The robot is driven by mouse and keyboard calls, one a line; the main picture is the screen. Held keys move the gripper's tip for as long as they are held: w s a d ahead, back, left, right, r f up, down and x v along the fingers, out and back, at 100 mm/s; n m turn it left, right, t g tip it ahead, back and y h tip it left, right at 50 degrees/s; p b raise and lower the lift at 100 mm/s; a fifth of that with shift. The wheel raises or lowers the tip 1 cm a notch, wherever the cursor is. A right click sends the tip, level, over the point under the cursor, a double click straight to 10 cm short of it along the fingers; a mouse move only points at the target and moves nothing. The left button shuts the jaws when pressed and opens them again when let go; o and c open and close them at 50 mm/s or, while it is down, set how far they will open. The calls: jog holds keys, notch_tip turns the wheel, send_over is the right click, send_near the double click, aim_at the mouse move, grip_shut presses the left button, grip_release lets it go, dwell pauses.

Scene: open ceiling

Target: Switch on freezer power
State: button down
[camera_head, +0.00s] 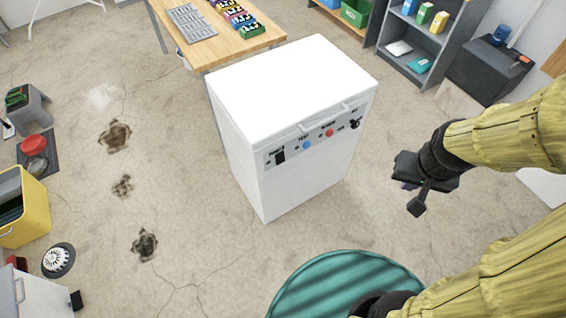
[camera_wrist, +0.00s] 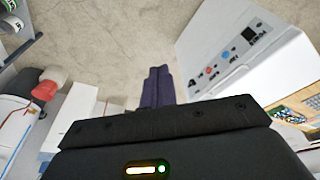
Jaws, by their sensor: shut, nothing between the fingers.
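The white freezer (camera_head: 290,80) stands upright on the floor in the middle of the head view. Its front panel carries a black power switch (camera_head: 280,157) at the left end, a blue button (camera_head: 306,145), a red button (camera_head: 329,133) and a black knob (camera_head: 355,124). Whether the switch is on or off is too small to tell. In the wrist view the freezer (camera_wrist: 290,65) is at upper right, with the power switch (camera_wrist: 258,24) near the panel's top end. My gripper (camera_head: 408,185) is right of the freezer, apart from it. Its dark fingers (camera_wrist: 158,72) are together and empty.
A wooden table (camera_head: 215,45) with several small items stands behind the freezer. A yellow bin (camera_head: 32,205) is at the left. Floor is clear in front of the freezer.

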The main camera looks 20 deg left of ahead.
aim_at(281, 162)
jog(key=w+a+f+n+t+y+b, duration=0.1)
jog(key=w+a+f+n+t+b, duration=0.15)
jog(key=w+f+n+b, duration=0.3)
jog(key=w+a+f+n+t+y+b, duration=0.1)
jog(key=w+a+f+n+t+b, duration=0.2)
jog(key=f+b, duration=0.45)
jog(key=w+a+f+n+t+y+b, duration=0.1)
jog(key=w+a+f+n+b, duration=0.3)
jog(key=f, duration=0.5)
jog(key=s+a+f+n+t+y+b, duration=0.1)
jog(key=a+f+n+y+b, duration=0.8)
jog(key=a+f+n+b, duration=0.4)
notch_tip(281, 162, down, 2)
jog(key=shift+s+a+f+n+b, duration=0.15)
jog(key=shift+s+n+b, duration=0.25)
jog(key=shift+n+b, duration=0.85)
jog(key=shift+w+a, duration=0.1)
jog(key=b+x, duration=0.1)
jog(key=x, duration=0.6)
jog(key=b+x, duration=0.1)
jog(key=x, duration=0.5)
jog(key=shift+w+a, duration=0.3)
jog(key=shift+a, duration=0.05)
jog(key=shift+a, duration=0.1)
